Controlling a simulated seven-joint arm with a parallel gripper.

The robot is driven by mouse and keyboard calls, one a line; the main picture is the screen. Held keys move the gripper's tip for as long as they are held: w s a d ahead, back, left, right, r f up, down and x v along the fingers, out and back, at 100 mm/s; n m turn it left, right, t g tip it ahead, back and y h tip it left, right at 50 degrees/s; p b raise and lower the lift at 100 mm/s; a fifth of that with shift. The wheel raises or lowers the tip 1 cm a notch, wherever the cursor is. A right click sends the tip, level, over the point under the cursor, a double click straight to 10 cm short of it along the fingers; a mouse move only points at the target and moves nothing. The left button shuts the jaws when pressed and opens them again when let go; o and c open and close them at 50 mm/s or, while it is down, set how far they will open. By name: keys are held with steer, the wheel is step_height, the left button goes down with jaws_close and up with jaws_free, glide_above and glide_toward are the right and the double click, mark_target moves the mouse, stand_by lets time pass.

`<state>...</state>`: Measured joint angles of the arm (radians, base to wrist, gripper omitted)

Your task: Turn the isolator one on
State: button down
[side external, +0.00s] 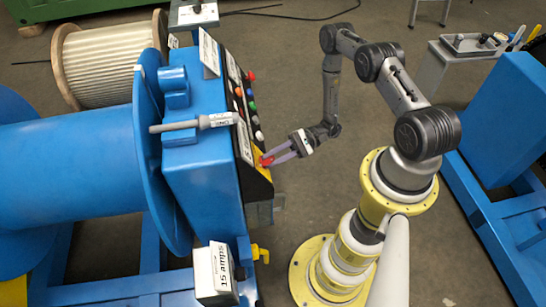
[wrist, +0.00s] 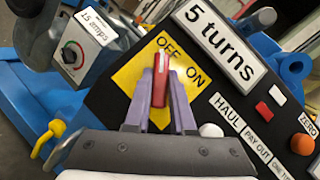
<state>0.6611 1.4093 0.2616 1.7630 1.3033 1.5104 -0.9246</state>
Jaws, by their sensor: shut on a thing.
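The isolator is a red rotary handle (wrist: 161,88) on a yellow plate (wrist: 127,77) marked OFF and ON. In the wrist view the handle's tip, with a white mark, points up at the OFF lettering, with ON to its right. My gripper (wrist: 163,78) has its purple fingers on both sides of the handle and is shut on it. In the side view my gripper (side external: 272,158) reaches from the right to the red handle (side external: 266,161) low on the panel's sloping face. The fingers hide part of the handle and plate.
A "5 turns" display (wrist: 220,40) and several buttons, including an orange one (wrist: 302,144), sit right of the handle. A grey lever (side external: 195,123) sticks out above. Open floor lies right of the panel.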

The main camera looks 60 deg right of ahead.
mark_target(274, 160)
steer(key=m+t, duration=0.2)
steer(key=m, duration=0.1)
steer(key=m+t, duration=0.2)
steer(key=m, duration=0.1)
steer(key=shift+s+f+m+h, duration=0.1)
steer(key=shift+s+m+h, duration=0.05)
steer(key=shift+m+h, duration=0.2)
steer(key=m+t+h, duration=0.1)
steer(key=m, duration=0.2)
steer(key=m+t+h, duration=0.1)
steer(key=m+t, duration=0.1)
steer(key=m, duration=0.1)
steer(key=shift+s+a+m+t+h, duration=0.1)
steer(key=shift+a+m+t+h, duration=0.05)
steer(key=shift+m+t+h, duration=0.15)
steer(key=m+t+h, duration=0.1)
steer(key=m+h, duration=0.1)
steer(key=m, duration=0.1)
steer(key=m+t+h, duration=0.1)
steer(key=m+h, duration=0.1)
steer(key=m, duration=0.1)
steer(key=shift+s+a+m, duration=0.1)
steer(key=shift+a+m, duration=0.05)
steer(key=shift+m, duration=0.1)
steer(key=shift+m+h, duration=1.55)
steer(key=shift+m, duration=1.05)
steer(key=c, duration=0.8)
jaws_free()
steer(key=shift+t, duration=0.3)
steer(key=shift+o, duration=0.2)
